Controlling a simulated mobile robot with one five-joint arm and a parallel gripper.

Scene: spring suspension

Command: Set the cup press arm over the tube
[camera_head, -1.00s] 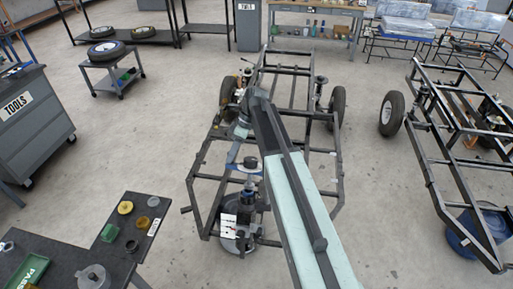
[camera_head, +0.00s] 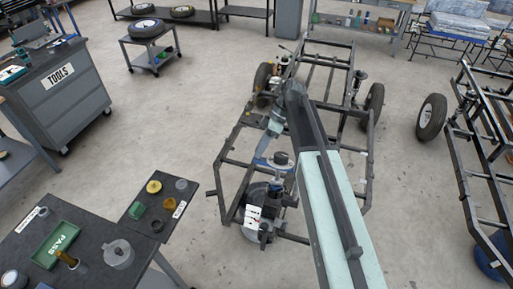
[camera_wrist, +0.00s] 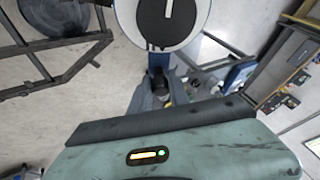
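In the head view, a suspension stand (camera_head: 268,205) with a dark round base, a clamp and a white label sits at the near left corner of a chassis frame. A blue arm with a dark round cup, which looks like the cup press arm (camera_head: 281,159), is at its top. A dark disc with a white mark inside a pale and blue ring (camera_wrist: 168,18) fills the top of the wrist view. I cannot clearly make out the tube. My gripper (camera_head: 264,150) is close to the blue arm; its fingers are too small or hidden to read.
A dark bench (camera_head: 103,232) at lower left holds a green PASS tray (camera_head: 55,243), a grey flanged part (camera_head: 118,254) and several small rings. A tool cabinet (camera_head: 62,90) stands left. Open floor lies between.

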